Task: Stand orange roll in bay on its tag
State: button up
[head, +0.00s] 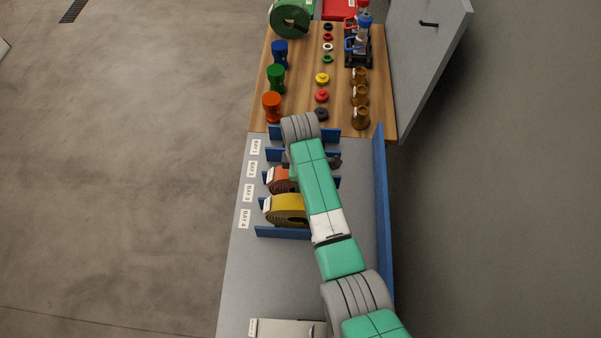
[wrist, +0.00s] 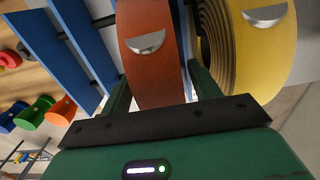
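The orange roll (head: 280,181) stands on edge among the blue dividers, beside the BAY 3 tag (head: 248,192); my arm partly hides it. In the wrist view the orange roll (wrist: 155,60), with a silver half-round mark, lies between the two fingers of my gripper (wrist: 160,88). The left finger is close against its side. A narrow gap with a blue strip shows between the roll and the right finger, so the gripper looks open around it. I cannot tell whether the roll touches the bay floor.
A yellow roll (head: 286,211) stands in bay 4, close beside the right finger in the wrist view. Bay 1 and bay 2 look empty where visible. A long blue rail (head: 383,200) runs along the right. Colored spools, caps and brass parts stand on the wooden top (head: 300,75).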

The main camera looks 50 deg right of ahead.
jog(key=shift+r, duration=0.1)
notch_tip(320, 180, up, 12)
jog(key=shift+r+b, duration=0.15)
jog(key=shift+b, duration=0.25)
jog(key=w+a+r+m+t+h, duration=0.1)
jog(key=w+a+r+t, duration=0.3)
jog(key=r, duration=0.4)
jog(key=w+a+r+m+t+h, duration=0.1)
jog(key=w+a+r+t, duration=0.35)
jog(key=r, duration=0.25)
jog(key=w+a+r+m+t+h, duration=0.1)
jog(key=w+a+r+m+t, duration=0.2)
jog(key=r, duration=0.5)
jog(key=s+a+r+m+t+y, duration=0.1)
jog(key=s+a+r+t, duration=0.3)
jog(key=r, duration=0.5)
jog(key=s+a+r+m+t+y, duration=0.1)
jog(key=s+a+r+t, duration=0.4)
jog(key=a+r, duration=0.3)
jog(key=s+a+r+m+t+y, duration=0.1)
jog(key=s+a+r+t, duration=0.3)
jog(key=r, duration=0.7)
jog(key=s+a, duration=0.2)
jog(key=s, duration=0.1)
jog(key=shift+a, duration=0.15)
